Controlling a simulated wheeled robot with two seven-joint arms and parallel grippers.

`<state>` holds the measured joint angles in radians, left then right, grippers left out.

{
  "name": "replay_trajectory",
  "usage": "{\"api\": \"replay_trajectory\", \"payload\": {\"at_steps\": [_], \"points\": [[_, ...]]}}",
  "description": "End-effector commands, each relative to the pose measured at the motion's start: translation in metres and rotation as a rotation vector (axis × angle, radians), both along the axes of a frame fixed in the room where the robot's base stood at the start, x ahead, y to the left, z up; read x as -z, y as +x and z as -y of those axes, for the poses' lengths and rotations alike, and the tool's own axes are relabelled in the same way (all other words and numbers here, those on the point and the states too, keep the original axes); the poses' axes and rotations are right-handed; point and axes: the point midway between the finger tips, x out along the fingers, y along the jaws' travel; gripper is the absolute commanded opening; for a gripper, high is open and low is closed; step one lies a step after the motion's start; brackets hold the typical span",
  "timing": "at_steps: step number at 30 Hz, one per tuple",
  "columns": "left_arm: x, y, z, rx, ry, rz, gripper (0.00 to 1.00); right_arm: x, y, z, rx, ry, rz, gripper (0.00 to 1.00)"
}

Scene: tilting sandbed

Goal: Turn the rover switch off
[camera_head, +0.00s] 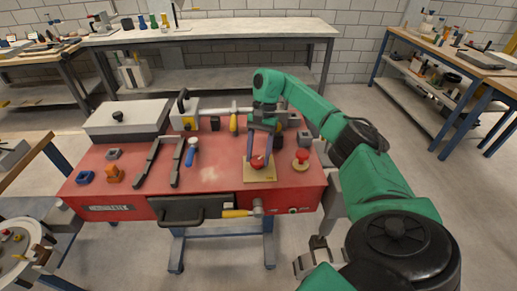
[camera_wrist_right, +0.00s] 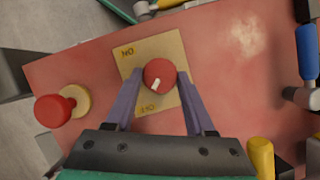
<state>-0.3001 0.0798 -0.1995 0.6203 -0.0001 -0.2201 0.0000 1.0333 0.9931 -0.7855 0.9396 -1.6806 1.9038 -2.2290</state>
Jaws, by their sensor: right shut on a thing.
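The rover switch is a round red knob (camera_wrist_right: 160,72) on a square tan plate (camera_wrist_right: 133,68), which lies on the red bench top. In the right wrist view, dark lettering that looks like ON is at the plate's upper left, and OFF, upside down, is at its lower edge. The knob's white mark is on its lower part and slants toward the OFF lettering. My right gripper (camera_wrist_right: 158,88) is shut on the knob, one purple finger on each side. In the head view the plate (camera_head: 259,175) is at the bench's front right and the gripper points down onto the knob. My left gripper does not show.
A red mushroom button (camera_head: 301,155) stands right of the plate. A blue-handled tool (camera_head: 192,147) and black rails (camera_head: 161,160) lie left. A yellow-handled hammer (camera_head: 238,213) is at the front edge. A pale box (camera_head: 127,120) sits back left. The red top between is clear.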

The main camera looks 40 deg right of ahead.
Motion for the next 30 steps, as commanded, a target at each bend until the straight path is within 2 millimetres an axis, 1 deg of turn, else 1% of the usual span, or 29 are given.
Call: {"api": "replay_trajectory", "payload": {"at_steps": [11,12,14,15,25,28,30], "points": [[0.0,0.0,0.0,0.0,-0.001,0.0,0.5,0.0,0.0,0.0,-0.006,0.0,0.002,0.0],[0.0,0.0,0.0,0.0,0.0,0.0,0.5,0.0,0.0,0.0,-0.006,0.0,0.002,0.58],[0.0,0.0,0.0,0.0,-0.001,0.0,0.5,0.0,0.0,0.0,-0.006,0.0,0.002,0.81],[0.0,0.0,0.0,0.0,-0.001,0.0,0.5,0.0,0.0,0.0,-0.006,0.0,0.002,0.84],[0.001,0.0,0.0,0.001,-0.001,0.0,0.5,-0.002,0.001,0.001,-0.005,-0.001,0.003,0.84],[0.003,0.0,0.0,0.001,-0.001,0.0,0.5,-0.012,0.004,0.005,-0.003,-0.001,0.004,0.84],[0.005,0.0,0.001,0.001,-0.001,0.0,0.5,-0.026,0.007,0.009,-0.002,0.001,0.006,0.84]]}}
